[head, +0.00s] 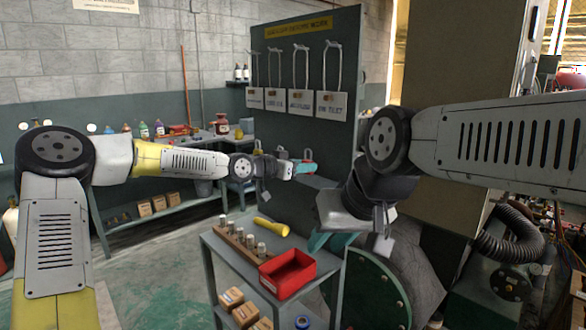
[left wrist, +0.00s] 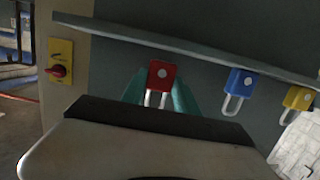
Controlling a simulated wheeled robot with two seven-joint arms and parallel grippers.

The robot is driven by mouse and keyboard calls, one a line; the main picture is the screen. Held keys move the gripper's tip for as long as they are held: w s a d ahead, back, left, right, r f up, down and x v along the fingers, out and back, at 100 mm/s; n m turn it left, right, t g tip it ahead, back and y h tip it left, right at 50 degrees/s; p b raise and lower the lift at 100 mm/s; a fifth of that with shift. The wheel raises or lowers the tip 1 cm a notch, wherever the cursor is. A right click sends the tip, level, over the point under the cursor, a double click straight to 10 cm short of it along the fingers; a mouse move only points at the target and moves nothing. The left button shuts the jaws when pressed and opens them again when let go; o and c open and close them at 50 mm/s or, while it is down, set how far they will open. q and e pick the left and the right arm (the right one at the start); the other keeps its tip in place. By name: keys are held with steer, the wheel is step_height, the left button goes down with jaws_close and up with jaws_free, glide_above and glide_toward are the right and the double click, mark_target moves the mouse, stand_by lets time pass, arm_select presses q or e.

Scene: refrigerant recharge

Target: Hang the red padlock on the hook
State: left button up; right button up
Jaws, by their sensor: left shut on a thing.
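The red padlock (left wrist: 162,78) is between the teal fingers of my left gripper (left wrist: 160,92) in the left wrist view, with its shackle pointing down in that picture. The gripper is shut on it, close to a grey shelf edge (left wrist: 200,50). In the head view my left gripper (head: 303,168) is at the lower part of the grey board (head: 310,125); the red padlock cannot be made out there. Long wire hangers with white tags (head: 331,103) hang on the board; I cannot tell which hook is meant. My right gripper (head: 318,240) is low over the cart, partly hidden by its wrist.
A blue padlock (left wrist: 240,84) and a yellow padlock (left wrist: 298,98) are beside the red one. A yellow plate with a red switch (left wrist: 60,68) is at the left. The cart holds a red bin (head: 287,284), a yellow flashlight (head: 270,226) and several metal cylinders (head: 240,236).

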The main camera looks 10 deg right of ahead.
arm_select(q)
steer(key=f+v, duration=0.1)
steer(key=v, duration=0.7)
steer(key=shift+s+a+f, duration=0.15)
steer(key=shift+a+f, duration=0.1)
steer(key=shift+a, duration=0.05)
stand_by(0.3)
steer(key=a+f+n+t+y, duration=0.55)
steer(key=a+f, duration=0.65)
steer(key=f, duration=0.4)
steer(key=s+a+f+n+y, duration=0.2)
steer(key=a+f+y, duration=0.1)
steer(key=a, duration=0.4)
steer(key=s+a+f+n+t+y, duration=0.1)
steer(key=s+a+f+n+y, duration=0.2)
steer(key=a, duration=0.4)
step_height(320, 180, down, 3)
steer(key=shift+s+r+y, duration=0.1)
steer(key=shift+s+y, duration=0.1)
steer(key=shift+y, duration=0.55)
steer(key=shift+n+t, duration=0.25)
steer(key=shift+n, duration=0.1)
